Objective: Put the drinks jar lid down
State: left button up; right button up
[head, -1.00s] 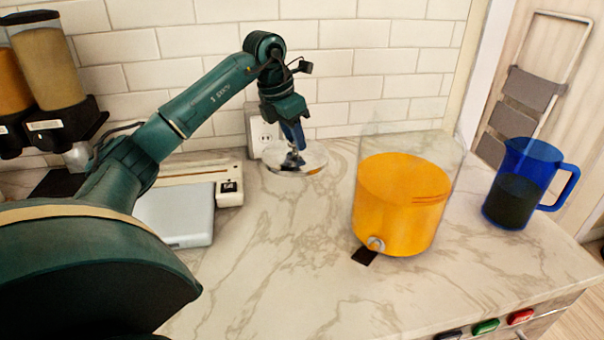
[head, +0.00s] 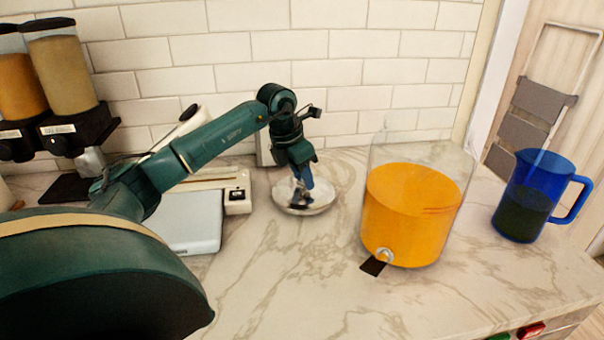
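The drinks jar lid (head: 322,204) is a clear round disc at the middle of the head view, on or just above the marble counter, left of the jar. My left gripper (head: 300,201) points down over the lid's centre, with its fingers at the lid's knob; it looks shut on the lid, though the fingertips partly hide the knob. The drinks jar (head: 412,210) is a clear cylinder with orange liquid, a tap at its front and an open top. My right gripper is not in view.
A blue pitcher (head: 535,195) with dark liquid stands right of the jar. A scale-like device (head: 188,225) lies left of the lid. Cereal dispensers (head: 62,75) stand at the far left. The counter (head: 300,275) in front of the lid is clear.

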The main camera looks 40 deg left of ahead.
aim_at(289, 194)
pick_arm(q)
jog(key=o, duration=0.4)
jog(key=shift+c, duration=0.2)
jog(key=v, duration=1.2)
jog(key=shift+r, duration=0.15)
